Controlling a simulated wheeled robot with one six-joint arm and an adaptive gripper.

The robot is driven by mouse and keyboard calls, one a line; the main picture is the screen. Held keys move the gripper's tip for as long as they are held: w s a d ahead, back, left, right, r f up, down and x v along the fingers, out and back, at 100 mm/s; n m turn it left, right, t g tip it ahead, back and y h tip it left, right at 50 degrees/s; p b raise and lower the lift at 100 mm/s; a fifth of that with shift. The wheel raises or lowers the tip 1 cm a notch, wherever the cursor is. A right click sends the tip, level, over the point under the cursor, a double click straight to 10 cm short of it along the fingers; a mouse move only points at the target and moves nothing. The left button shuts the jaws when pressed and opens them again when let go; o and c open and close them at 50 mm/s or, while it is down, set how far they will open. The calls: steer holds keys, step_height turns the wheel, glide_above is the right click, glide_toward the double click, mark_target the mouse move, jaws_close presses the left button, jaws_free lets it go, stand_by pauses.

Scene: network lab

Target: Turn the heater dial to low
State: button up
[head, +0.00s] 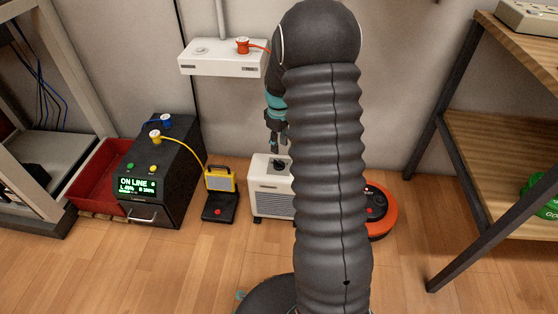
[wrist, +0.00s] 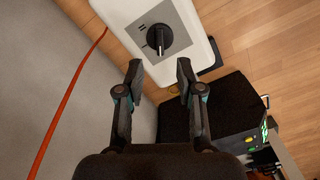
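The heater (head: 272,203) is a white box with a front grille, standing on the floor near the wall, partly hidden by my arm. Its black dial (head: 281,163) sits on top; in the wrist view the dial (wrist: 158,41) is on a grey plate with small dark marks. I cannot tell which setting it points to. My gripper (head: 279,146) is just above the heater top in the head view. In the wrist view my gripper (wrist: 159,72) has its two fingers spread apart with nothing between them. The dial lies beyond the fingertips, apart from them.
A black power unit (head: 162,175) with a lit display and a yellow lamp (head: 220,180) stand left of the heater. An orange round device (head: 381,212) is to its right. A red cable (wrist: 72,97) runs along the wall. A wooden shelf (head: 500,140) stands at right.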

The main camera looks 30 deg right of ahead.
mark_target(279, 161)
step_height(279, 161, down, 8)
steer(key=shift+r+b, duration=0.2)
steer(key=shift+b, duration=0.3)
jaws_close()
